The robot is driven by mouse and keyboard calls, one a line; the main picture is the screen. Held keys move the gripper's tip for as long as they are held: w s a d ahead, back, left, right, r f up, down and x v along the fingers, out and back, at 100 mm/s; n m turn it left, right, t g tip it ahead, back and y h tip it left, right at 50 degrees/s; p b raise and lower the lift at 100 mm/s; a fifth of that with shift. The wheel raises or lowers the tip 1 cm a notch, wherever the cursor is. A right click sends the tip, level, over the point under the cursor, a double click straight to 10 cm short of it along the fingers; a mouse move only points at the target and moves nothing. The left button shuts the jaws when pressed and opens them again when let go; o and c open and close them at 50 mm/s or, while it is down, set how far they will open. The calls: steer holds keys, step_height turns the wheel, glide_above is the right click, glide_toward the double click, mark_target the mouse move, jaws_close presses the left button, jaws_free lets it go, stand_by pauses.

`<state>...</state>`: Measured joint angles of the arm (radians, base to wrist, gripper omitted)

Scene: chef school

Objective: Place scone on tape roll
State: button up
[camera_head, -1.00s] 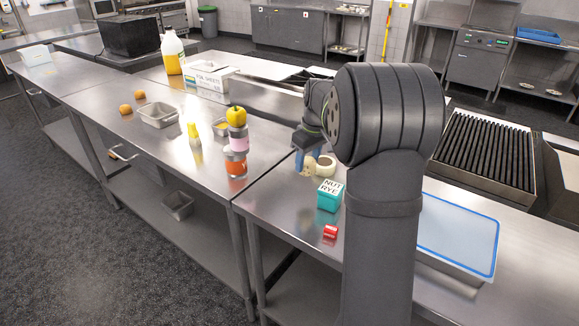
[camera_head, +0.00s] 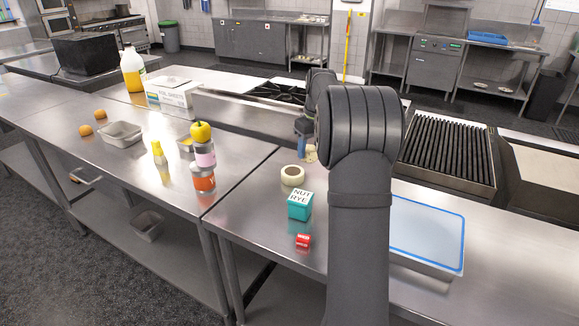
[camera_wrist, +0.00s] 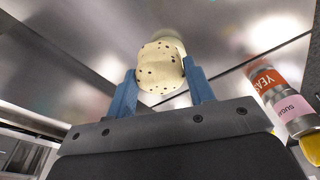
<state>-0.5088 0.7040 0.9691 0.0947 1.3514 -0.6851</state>
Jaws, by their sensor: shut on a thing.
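The scone (camera_wrist: 160,70), cream with dark specks, sits between the two blue fingers of my gripper (camera_wrist: 160,80) in the wrist view. My gripper is shut on it. In the head view my gripper (camera_head: 303,147) is partly behind my arm, and only a small part of the scone (camera_head: 311,154) shows. The tape roll (camera_head: 292,183), a cream ring, lies flat on the steel table, left of and nearer than the scone. A pale rounded edge (camera_wrist: 173,38) shows behind the scone in the wrist view; it may be the tape roll. I cannot tell the scone's height above the table.
A teal NUT RYE box (camera_head: 300,206) and a small red item (camera_head: 303,240) stand in front of the tape roll. Stacked cans (camera_head: 204,172) with a yellow apple (camera_head: 200,132) on top stand to the left. A blue-rimmed tray (camera_head: 430,230) lies to the right.

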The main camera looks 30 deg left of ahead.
steer(key=a+f, duration=0.1)
steer(key=a, duration=0.1)
steer(key=a+f, duration=0.1)
steer(key=a, duration=0.1)
steer(key=a+f, duration=0.2)
steer(key=a, duration=0.1)
steer(key=shift+s, duration=0.25)
steer(key=shift+f, duration=2.05)
steer(key=shift+f, duration=0.1)
steer(key=o, duration=1)
steer(key=shift+f, duration=0.1)
steer(key=shift+c, duration=0.2)
step_height(320, 180, up, 12)
steer(key=d, duration=0.1)
steer(key=shift+s+d, duration=0.35)
